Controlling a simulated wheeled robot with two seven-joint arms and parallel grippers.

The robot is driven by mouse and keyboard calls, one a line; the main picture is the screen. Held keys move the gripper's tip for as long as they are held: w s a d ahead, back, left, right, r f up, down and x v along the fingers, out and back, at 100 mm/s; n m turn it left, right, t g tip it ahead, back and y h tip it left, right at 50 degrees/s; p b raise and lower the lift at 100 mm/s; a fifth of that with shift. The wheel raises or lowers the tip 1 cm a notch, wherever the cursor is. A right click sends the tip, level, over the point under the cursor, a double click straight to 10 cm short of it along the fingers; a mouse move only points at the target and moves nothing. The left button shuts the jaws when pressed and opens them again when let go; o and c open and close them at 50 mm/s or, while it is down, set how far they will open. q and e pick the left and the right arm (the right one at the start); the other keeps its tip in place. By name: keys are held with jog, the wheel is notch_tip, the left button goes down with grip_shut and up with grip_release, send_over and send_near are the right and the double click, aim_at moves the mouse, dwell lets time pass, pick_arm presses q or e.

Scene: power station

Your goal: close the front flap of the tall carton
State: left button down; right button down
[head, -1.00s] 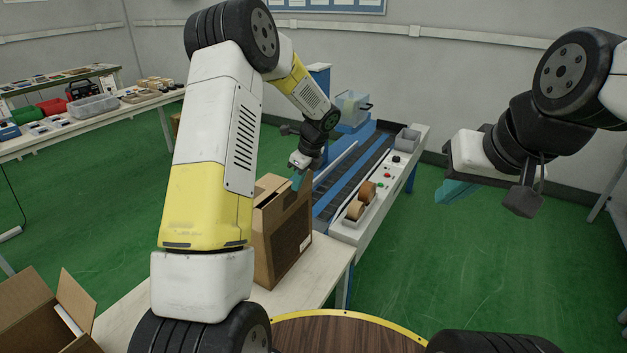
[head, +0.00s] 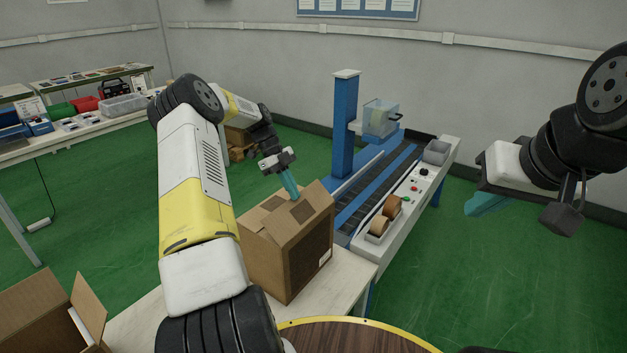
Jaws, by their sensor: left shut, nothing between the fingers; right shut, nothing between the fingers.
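The tall brown carton (head: 285,262) stands on the near end of the pale table, partly behind my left arm. Its top flaps (head: 265,220) lie mostly over the opening. The flap along the right side (head: 318,205) slopes up and inward, with its far corner raised. My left gripper (head: 291,188) is shut and empty, its teal fingers pointing down at the top of the carton. The tips appear to be at the flaps; I cannot tell if they touch. My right gripper (head: 488,204) is shut and empty, in the air far right of the carton.
A conveyor (head: 380,178) with a blue post and tape rolls (head: 388,212) stands just beyond the carton. An open carton (head: 40,315) is at the lower left. A round wooden top (head: 350,338) is in front. Green floor is clear at right.

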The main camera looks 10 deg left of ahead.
pick_arm(q)
jog(key=shift+g+h, duration=0.3)
jog(key=shift+h, duration=0.3)
jog(key=a+f, duration=0.1)
jog(key=f, duration=0.1)
jog(key=w+a+f, duration=0.1)
jog(key=a+f, duration=0.1)
jog(key=shift+w, duration=0.1)
jog(key=shift+w+a+f+g+h, duration=0.15)
jog(key=shift+f+g+h, duration=0.15)
jog(key=shift+f+h, duration=0.4)
jog(key=shift+r, duration=0.1)
